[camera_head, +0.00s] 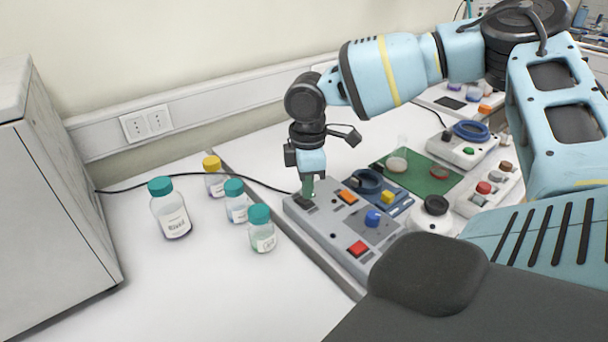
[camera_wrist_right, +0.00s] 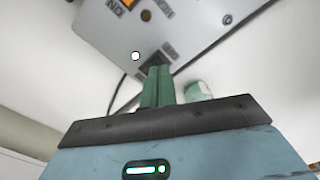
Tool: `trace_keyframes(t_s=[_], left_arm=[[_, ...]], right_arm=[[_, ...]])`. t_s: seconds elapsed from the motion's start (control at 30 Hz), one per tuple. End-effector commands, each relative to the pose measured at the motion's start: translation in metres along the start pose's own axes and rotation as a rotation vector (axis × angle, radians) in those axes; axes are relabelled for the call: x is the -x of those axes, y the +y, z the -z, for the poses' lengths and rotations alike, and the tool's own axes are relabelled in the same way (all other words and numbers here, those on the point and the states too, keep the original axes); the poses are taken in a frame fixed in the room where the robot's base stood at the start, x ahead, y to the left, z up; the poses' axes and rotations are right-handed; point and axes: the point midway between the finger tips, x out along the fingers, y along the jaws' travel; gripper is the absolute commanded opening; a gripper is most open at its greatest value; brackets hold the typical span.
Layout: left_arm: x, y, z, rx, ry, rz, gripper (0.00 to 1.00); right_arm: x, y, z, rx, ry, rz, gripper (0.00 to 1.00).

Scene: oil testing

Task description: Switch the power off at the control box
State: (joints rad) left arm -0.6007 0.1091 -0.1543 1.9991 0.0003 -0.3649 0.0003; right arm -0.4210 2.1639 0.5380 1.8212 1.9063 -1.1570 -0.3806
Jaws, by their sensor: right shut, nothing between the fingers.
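The control box (camera_head: 330,235) is a long grey box on the bench in the head view, with orange, red and blue buttons on top. A small black switch (camera_head: 304,203) sits at its far left end. My right gripper (camera_head: 307,195) points down at this switch, its green fingers shut and empty. In the right wrist view the fingertips (camera_wrist_right: 159,70) overlap the dark switch (camera_wrist_right: 154,60) on the box (camera_wrist_right: 120,45). Whether they touch it, and which way the switch is set, I cannot tell. My left gripper is not in view.
Several capped bottles, one with a large label (camera_head: 173,215), stand left of the box. A black cable (camera_head: 240,180) runs to the box from the left. The front left bench is clear.

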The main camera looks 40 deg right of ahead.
Motion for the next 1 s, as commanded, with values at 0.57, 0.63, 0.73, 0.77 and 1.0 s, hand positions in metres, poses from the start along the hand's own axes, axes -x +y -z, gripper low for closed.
trace_keyframes(t_s=[0.57, 0.63, 0.73, 0.77, 1.0], left_arm=[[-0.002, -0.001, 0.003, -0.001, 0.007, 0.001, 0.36], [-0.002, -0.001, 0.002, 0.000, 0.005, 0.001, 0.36], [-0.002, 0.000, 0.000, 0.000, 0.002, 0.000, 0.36], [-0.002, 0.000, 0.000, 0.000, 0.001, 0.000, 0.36], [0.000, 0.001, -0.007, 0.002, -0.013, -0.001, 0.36]], right_arm=[[-0.002, 0.000, 0.000, 0.000, 0.000, 0.000, 0.00], [-0.003, 0.000, 0.000, 0.000, 0.000, 0.001, 0.00], [-0.004, 0.000, 0.000, 0.000, 0.000, 0.001, 0.00], [-0.005, 0.000, 0.000, 0.000, 0.000, 0.001, 0.00], [-0.008, 0.000, 0.000, -0.001, 0.000, 0.001, 0.00]])
